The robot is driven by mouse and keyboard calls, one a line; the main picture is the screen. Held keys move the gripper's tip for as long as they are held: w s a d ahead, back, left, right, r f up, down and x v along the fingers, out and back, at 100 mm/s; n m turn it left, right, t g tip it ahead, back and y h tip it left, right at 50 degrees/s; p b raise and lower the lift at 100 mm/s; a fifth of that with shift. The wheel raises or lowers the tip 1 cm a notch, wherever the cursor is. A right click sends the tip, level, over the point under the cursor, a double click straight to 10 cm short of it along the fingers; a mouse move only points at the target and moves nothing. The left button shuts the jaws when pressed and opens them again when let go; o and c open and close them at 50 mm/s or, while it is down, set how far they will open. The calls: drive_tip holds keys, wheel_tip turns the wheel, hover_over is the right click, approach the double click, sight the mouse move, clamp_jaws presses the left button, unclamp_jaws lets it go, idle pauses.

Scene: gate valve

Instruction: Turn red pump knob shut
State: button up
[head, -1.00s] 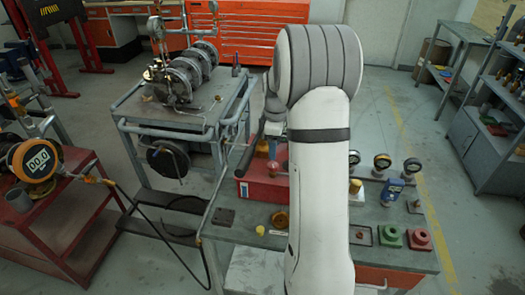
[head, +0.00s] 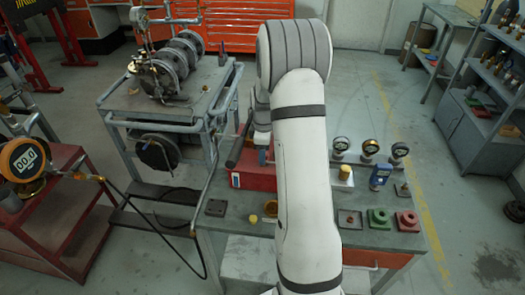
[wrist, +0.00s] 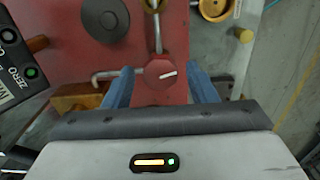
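The red pump knob (wrist: 160,73) is round with a white line mark, in the middle of the wrist view. It sits on the red pump body (wrist: 70,65), beside metal pipes. My gripper (wrist: 162,86) is open, with one blue finger on each side of the knob. Gaps show between the fingers and the knob; I cannot tell if the tips reach its depth. The white line points right and slightly up. In the head view the red pump (head: 256,182) sits on the bench, partly behind my arm; the knob cannot be made out there.
A black box labelled ZERO (wrist: 22,70) stands left in the wrist view. In the head view, a steel frame with piping (head: 165,110) stands left of the bench (head: 230,228). Several gauges (head: 370,147) and coloured blocks (head: 379,217) stand right of my arm.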

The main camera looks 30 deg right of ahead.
drive_tip(key=c, duration=0.9)
drive_tip(key=shift+o, duration=0.2)
drive_tip(key=shift+f+m+b, duration=0.15)
drive_tip(key=shift+m+b, duration=0.45)
drive_tip(key=shift+m, duration=0.9)
drive_tip(key=o, duration=1)
drive_tip(key=shift+c, duration=0.2)
drive_tip(key=shift+r, duration=0.25)
wheel_tip(320, 180, up, 8)
drive_tip(key=shift+f+b, duration=0.2)
drive_tip(key=shift+b, duration=0.6)
